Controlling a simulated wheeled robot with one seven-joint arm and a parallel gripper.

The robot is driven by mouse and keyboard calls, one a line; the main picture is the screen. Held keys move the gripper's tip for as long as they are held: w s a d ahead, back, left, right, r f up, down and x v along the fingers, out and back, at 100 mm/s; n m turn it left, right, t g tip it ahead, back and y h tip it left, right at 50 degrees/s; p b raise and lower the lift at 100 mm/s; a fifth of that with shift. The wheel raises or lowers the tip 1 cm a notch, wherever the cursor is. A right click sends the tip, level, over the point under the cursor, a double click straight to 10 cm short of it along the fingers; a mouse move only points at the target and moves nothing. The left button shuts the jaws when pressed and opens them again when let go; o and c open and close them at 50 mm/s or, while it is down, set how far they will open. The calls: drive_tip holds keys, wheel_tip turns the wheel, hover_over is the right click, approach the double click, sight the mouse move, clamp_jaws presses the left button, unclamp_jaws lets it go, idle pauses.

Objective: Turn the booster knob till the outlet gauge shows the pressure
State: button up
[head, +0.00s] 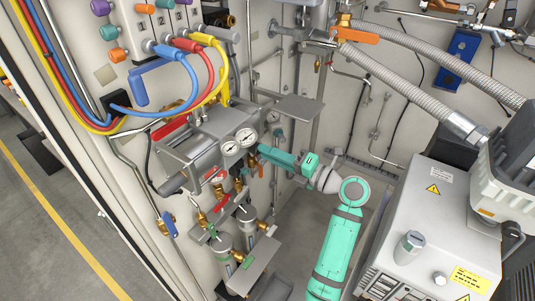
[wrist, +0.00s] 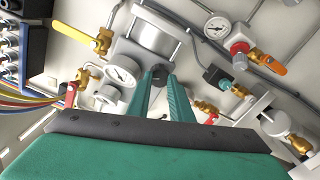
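The booster is a grey block with a metal cylinder; its body (head: 205,135) is mounted on the wall panel, and the cylinder (wrist: 155,35) shows in the wrist view. A small dark knob (wrist: 160,72) on its front sits between my fingertips. My gripper (head: 262,150) reaches the booster from the right; in the wrist view its two teal fingers (wrist: 161,80) lie on either side of the knob and appear to touch it. In the head view the gripper hides the knob. Two white gauges (head: 246,136) (head: 229,147) sit just left of my gripper. Their readings are too small to tell.
Another gauge (wrist: 217,27) with a red knob (wrist: 239,48) is at the upper right. A yellow-handled valve (wrist: 80,36) and brass fittings crowd the booster. Coloured hoses (head: 205,80) hang above it. A grey pump cabinet (head: 425,215) stands right of my arm.

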drive_tip(key=shift+d, duration=0.1)
drive_tip(key=shift+v, duration=0.95)
